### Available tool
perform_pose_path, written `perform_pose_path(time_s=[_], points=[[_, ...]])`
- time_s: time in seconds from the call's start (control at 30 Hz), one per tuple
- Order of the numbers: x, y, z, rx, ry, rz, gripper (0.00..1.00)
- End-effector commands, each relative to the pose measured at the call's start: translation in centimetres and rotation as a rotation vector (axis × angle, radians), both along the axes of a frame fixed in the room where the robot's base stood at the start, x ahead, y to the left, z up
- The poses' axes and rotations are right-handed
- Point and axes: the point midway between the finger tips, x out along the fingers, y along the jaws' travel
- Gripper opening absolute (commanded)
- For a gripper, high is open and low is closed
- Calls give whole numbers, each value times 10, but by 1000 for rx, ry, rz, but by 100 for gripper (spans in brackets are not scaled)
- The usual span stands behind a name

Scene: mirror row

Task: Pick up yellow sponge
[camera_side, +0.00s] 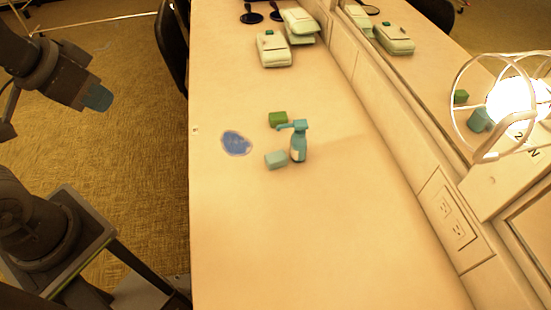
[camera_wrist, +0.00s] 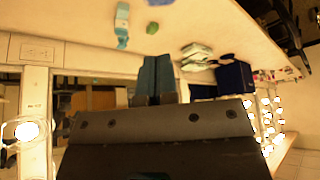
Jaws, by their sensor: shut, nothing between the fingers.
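I see no clearly yellow sponge in either view. On the counter stand a green block (camera_side: 278,119) and a pale teal block (camera_side: 276,159), either of which could be a sponge under this warm light. A teal pump bottle (camera_side: 299,146) stands upright just right of them. A blue flat patch (camera_side: 237,143) lies to their left. My gripper (camera_side: 98,97) is off the counter at the upper left, far from these things. Its blue fingers (camera_wrist: 157,78) are together and empty in the wrist view. The bottle (camera_wrist: 122,24) and a green block (camera_wrist: 152,28) also show there.
Pale green cases (camera_side: 273,49) sit at the counter's far end, near black round-based objects (camera_side: 251,15). A mirror with a lit caged bulb (camera_side: 512,104) runs along the right and reflects the items. The near counter (camera_side: 300,240) is clear. A dark chair (camera_side: 172,45) stands left.

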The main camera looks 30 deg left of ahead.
Motion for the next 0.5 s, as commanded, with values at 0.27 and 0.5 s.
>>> perform_pose_path(time_s=[0.27, 0.5], points=[[0, 0, 0, 0, 0, 0, 0], [0, 0, 0, 0, 0, 0, 22]])
